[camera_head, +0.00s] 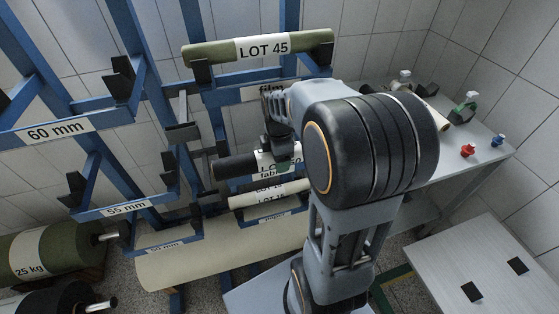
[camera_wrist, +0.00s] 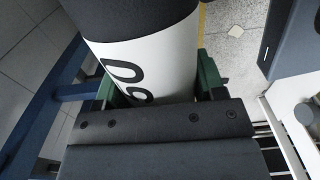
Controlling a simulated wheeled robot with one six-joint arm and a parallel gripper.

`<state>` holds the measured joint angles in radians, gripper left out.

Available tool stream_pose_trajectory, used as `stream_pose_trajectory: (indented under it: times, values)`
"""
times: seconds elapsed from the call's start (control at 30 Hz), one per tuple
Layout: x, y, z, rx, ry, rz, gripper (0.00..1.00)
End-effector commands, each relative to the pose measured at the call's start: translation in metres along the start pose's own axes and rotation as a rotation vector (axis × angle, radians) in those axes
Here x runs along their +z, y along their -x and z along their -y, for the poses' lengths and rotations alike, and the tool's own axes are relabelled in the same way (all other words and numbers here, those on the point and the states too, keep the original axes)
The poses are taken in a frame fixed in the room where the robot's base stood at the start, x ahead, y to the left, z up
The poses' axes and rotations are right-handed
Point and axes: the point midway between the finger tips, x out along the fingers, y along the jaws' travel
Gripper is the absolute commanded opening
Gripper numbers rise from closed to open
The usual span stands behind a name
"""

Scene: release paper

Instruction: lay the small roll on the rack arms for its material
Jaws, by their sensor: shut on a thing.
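My gripper (camera_head: 284,163) is shut around the white label of a small black roll (camera_head: 235,166). The label reads LOT and a number partly hidden by the gripper. In the wrist view, the black roll (camera_wrist: 135,18) lies between the green finger pads. The roll is level, in front of the blue rack (camera_head: 220,110), just above a tag reading fabric (camera_head: 268,174). I cannot tell whether it touches the arms there. An olive roll (camera_head: 215,50) marked LOT 45 lies on the top arms, above a partly hidden film tag (camera_head: 272,90). A cream roll (camera_head: 240,200) marked LOT 15 lies below, above a paper tag (camera_head: 276,217).
A large cream roll (camera_head: 190,265) lies low across the rack. Green and black large rolls (camera_head: 62,250) are at the lower left. A white table (camera_head: 450,150) with small red, blue and green items stands right. A pale board (camera_head: 490,265) is at the lower right.

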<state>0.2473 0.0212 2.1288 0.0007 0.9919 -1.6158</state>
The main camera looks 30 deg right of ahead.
Motion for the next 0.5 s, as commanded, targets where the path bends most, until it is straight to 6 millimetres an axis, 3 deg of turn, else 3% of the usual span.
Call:
stream_pose_trajectory:
  times: [0.5]
  values:
    - [-0.002, 0.002, -0.066, 0.0, 0.003, 0.0, 0.27]
